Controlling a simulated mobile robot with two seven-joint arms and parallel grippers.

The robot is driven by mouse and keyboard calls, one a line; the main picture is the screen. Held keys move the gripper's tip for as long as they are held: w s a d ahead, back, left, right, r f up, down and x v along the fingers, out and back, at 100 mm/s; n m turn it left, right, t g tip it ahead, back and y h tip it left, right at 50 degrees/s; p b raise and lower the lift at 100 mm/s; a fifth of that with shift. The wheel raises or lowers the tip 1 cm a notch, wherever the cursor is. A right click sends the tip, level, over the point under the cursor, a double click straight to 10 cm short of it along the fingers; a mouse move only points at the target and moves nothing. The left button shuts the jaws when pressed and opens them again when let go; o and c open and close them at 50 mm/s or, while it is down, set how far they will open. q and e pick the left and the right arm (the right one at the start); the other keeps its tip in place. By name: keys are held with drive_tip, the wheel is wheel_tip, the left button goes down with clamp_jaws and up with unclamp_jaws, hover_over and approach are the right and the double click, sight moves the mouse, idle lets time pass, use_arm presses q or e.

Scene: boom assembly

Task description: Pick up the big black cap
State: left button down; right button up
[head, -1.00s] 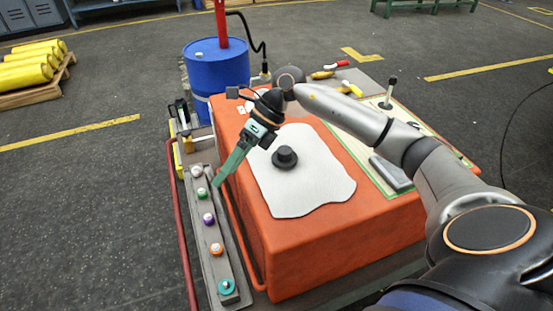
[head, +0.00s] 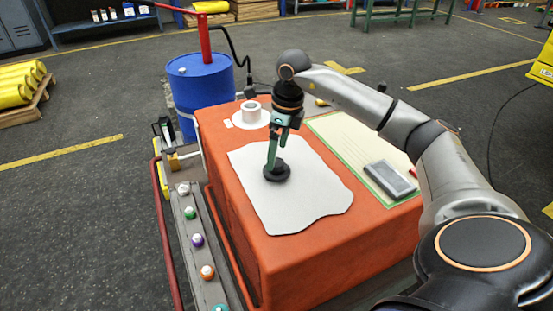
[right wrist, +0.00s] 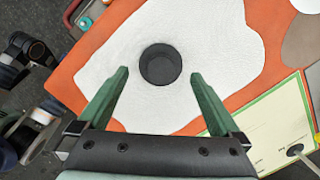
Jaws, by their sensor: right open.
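The big black cap (head: 283,174) sits on a white cloth (head: 310,205) on top of the orange block. It has a wide brim and a raised round middle. My right gripper (head: 272,160) points down at the cap in the head view and partly hides it. In the right wrist view the cap (right wrist: 160,64) lies just beyond and between the fingertips of the open right gripper (right wrist: 160,74), with clear gaps on both sides. My left gripper is not in view.
The orange block (head: 300,265) carries a white roll (head: 250,110) at the back and a green-edged sheet with a grey device (head: 390,180) at right. A blue drum (head: 205,88) stands behind. A rail with several coloured knobs (head: 197,240) runs along the left side.

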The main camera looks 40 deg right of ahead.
sight(277, 162)
drive_tip(key=f, duration=0.4)
drive_tip(key=shift+w+f+b, duration=0.25)
drive_tip(key=shift+f+b, duration=0.1)
drive_tip(key=shift+f, duration=0.05)
drive_tip(key=c, duration=1.2)
drive_tip(key=shift+r, duration=0.15)
